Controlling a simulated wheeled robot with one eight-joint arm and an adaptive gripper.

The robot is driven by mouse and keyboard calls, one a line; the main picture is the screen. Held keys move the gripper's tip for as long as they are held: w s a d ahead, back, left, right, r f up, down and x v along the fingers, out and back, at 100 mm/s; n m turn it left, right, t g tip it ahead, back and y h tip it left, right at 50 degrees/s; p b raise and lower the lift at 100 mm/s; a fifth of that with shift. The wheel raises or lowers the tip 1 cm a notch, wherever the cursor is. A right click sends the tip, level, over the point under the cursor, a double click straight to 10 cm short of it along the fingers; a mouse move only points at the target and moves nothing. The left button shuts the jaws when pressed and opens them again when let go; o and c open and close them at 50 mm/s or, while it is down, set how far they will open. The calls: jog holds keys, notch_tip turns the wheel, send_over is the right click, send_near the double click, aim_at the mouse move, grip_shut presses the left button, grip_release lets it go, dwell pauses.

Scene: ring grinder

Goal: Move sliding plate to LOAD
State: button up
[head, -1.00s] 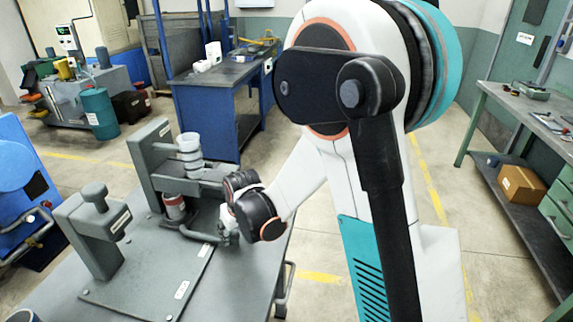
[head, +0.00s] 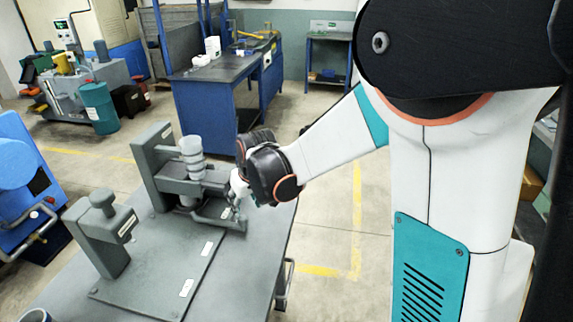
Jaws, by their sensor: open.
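The grey ring fixture (head: 145,270) stands on the table in the head view. Its upright holder carries a stack of pale rings (head: 192,158). The sliding plate (head: 212,187) appears as the grey slide beneath the rings, with a bent handle (head: 215,218) at its front. My gripper (head: 238,196) is at the right end of the slide, close to the handle, and is open. Its fingers are small and partly hidden, so I cannot tell whether they touch the handle. The slide's far side is hidden behind the holder and my wrist.
A grey post with a knob (head: 104,203) stands at the fixture's left. The grey table (head: 247,268) has bare room right of the fixture. A blue workbench (head: 212,110) stands behind, and a blue machine (head: 22,190) is at the left.

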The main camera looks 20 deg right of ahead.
jog(key=s+d+r+t+b, duration=0.15)
jog(key=s+r+b, duration=0.35)
jog(key=s, duration=0.6)
jog(key=s+d+f+m+b, duration=0.1)
jog(key=s+f+b, duration=0.15)
jog(key=s, duration=0.25)
jog(key=s+d+f+t+b, duration=0.1)
jog(key=s+b, duration=0.2)
jog(key=s, duration=0.1)
jog(key=s+d+f+m+b, duration=0.1)
jog(key=s+f+b, duration=0.1)
jog(key=s, duration=0.3)
jog(key=w+d+r+n+t+h, duration=0.1)
jog(key=w+d+r+n+t, duration=0.1)
jog(key=w+r, duration=0.4)
jog(key=w+d+r+n+t+h, duration=0.2)
jog(key=w+r, duration=0.4)
jog(key=w, duration=0.7)
jog(key=shift+w+d+r+n+t, duration=0.2)
jog(key=shift+d+n+t, duration=0.5)
jog(key=shift+n+t, duration=0.25)
jog(key=shift+f, duration=0.1)
